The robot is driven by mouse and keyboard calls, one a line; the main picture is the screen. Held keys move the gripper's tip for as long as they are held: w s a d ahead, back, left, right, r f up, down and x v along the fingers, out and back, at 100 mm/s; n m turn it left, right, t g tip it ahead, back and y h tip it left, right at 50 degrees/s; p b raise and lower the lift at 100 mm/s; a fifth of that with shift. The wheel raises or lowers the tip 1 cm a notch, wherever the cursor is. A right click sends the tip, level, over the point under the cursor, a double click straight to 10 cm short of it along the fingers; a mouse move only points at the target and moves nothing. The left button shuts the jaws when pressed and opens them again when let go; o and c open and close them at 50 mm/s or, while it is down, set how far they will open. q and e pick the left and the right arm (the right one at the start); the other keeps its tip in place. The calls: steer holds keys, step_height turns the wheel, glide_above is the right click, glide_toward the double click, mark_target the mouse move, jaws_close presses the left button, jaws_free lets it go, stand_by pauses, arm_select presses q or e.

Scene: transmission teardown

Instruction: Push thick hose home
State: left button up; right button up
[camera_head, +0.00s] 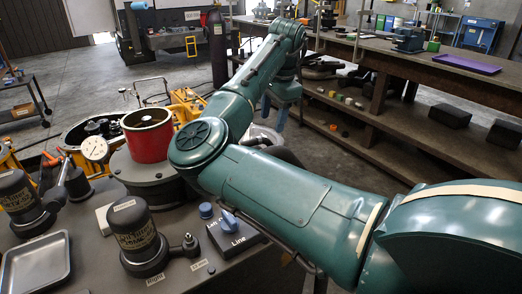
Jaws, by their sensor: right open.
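My right arm crosses the view from the lower right, bends at its elbow and reaches away to the back. My right gripper (281,118) hangs far off beyond the forearm, pointing down. It is open, and I see nothing between its fingers. A dark, curved piece that may be the thick hose (286,156) shows just behind my upper arm, below the gripper. My arm hides most of it, and I cannot tell how its end sits. My left gripper is not in view.
A metal tray (62,270) lies at left. A long wooden bench (430,65) stands at right.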

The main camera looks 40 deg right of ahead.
steer(key=f, duration=0.3)
steer(key=w+f, duration=0.1)
steer(key=f, duration=0.3)
steer(key=w+f, duration=0.1)
steer(key=f, duration=0.2)
steer(key=shift+d+f+b, duration=0.15)
steer(key=shift+f+b, duration=0.2)
steer(key=shift+f, duration=0.05)
steer(key=shift+w+f, duration=0.1)
steer(key=shift+f, duration=0.45)
steer(key=shift+c, duration=0.5)
jaws_close()
